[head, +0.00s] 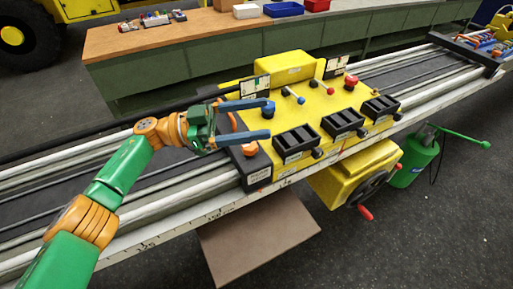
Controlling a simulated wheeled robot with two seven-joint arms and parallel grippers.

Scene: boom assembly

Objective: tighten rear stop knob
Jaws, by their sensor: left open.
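My left gripper (267,118) reaches in from the left, over the left end of the yellow carriage (320,105). Its two long blue fingers are open, spread apart and pointing right. A blue knob (268,109) on the carriage top shows between the fingertips; I cannot tell whether they touch it. A red knob (351,80) stands at the rear right of the carriage. Which knob is the rear stop is not clear. My right gripper is not in view.
Black boxes (343,121) line the carriage front, with small levers behind. The carriage rides on long rails (160,190). A handwheel (368,188) hangs in front. A green-sided bench (200,55) with bins stands behind; a green canister (413,160) is at right.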

